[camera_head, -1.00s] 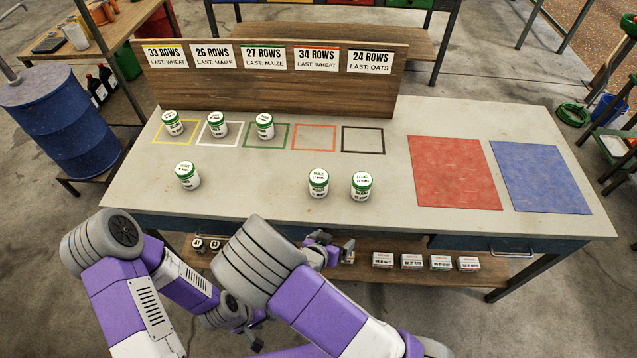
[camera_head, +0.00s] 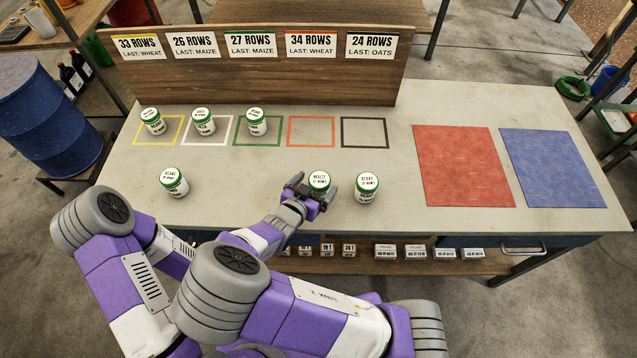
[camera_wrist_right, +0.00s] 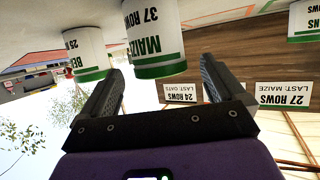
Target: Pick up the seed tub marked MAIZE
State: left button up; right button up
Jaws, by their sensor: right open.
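The seed tub marked MAIZE (camera_head: 319,180), white with a green lid, stands upright on the table in the front row. In the right wrist view, which is upside down, its label (camera_wrist_right: 147,40) reads MAIZE and 37 ROWS. My right gripper (camera_head: 316,193) is open at its near side, with a finger toward each side of it. In the wrist view the open fingers (camera_wrist_right: 163,78) hold nothing, and the tub is just ahead of their tips; contact cannot be told. My left gripper is hidden behind my arms.
A similar tub (camera_head: 367,187) stands close to the right. Another (camera_head: 174,183) is at front left. Three tubs (camera_head: 203,121) stand on the yellow, white and green outlines. A sign board (camera_head: 250,78) rises behind. Red (camera_head: 463,165) and blue (camera_head: 552,168) mats lie clear at right.

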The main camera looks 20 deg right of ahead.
aim_at(321, 179)
jog(key=x, duration=0.2)
jog(key=b+x, duration=0.1)
jog(key=x, duration=0.1)
jog(key=shift+f, duration=0.25)
jog(key=shift+w+d, duration=0.3)
jog(key=c, duration=1.2)
